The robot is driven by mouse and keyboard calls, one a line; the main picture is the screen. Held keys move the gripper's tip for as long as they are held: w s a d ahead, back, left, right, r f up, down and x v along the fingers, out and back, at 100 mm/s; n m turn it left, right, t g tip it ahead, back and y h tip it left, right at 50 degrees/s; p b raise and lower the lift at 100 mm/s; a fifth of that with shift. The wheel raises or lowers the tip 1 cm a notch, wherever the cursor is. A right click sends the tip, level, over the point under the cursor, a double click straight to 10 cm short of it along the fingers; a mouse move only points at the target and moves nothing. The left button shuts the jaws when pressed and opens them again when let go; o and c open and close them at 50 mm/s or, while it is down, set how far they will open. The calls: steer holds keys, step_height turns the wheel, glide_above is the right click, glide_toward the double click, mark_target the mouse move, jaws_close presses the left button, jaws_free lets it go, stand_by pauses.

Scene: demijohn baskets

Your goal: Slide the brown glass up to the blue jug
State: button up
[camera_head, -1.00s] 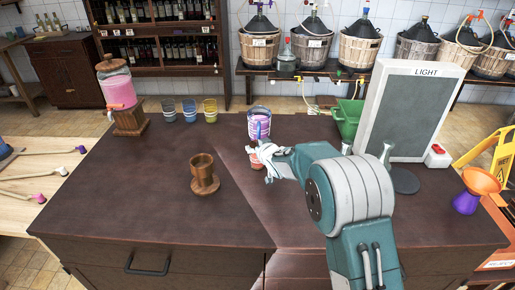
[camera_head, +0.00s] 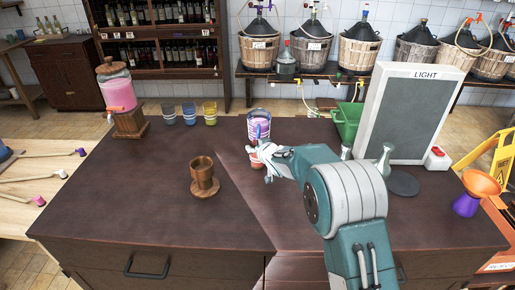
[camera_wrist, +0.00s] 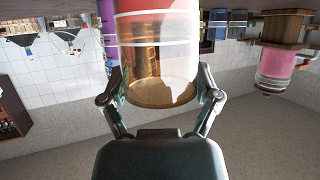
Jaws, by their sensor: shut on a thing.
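The brown glass (camera_head: 255,160), see-through with a red band of contents, stands on the dark table just in front of the blue jug (camera_head: 257,119). The jug holds pink liquid and has a blue handle. My gripper (camera_head: 268,163) comes in from the right and is shut on the glass. In the upside-down wrist view, the brown glass (camera_wrist: 160,60) sits between both fingers, its rim toward the palm. A purple-blue strip, probably the jug (camera_wrist: 108,32), shows behind it there. I cannot tell whether glass and jug touch.
A wooden cup on a round base (camera_head: 204,177) stands left of the gripper. Three coloured glasses (camera_head: 190,113) and a pink dispenser (camera_head: 119,95) stand at the back left. A light panel (camera_head: 408,112), clear flask (camera_head: 384,160) and green container (camera_head: 348,119) are right. The front left tabletop is clear.

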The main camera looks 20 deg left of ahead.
steer(key=shift+w+a+f, duration=0.1)
steer(key=shift+w+a, duration=0.15)
steer(key=shift+w, duration=0.8)
steer(key=shift+w+a+f, duration=0.1)
steer(key=shift+w+a, duration=0.1)
steer(key=shift+w, duration=0.8)
steer(key=o, duration=1.1)
steer(key=shift+r, duration=0.1)
steer(key=v, duration=1.1)
steer(key=shift+s+d, duration=0.25)
steer(key=shift+s, duration=0.05)
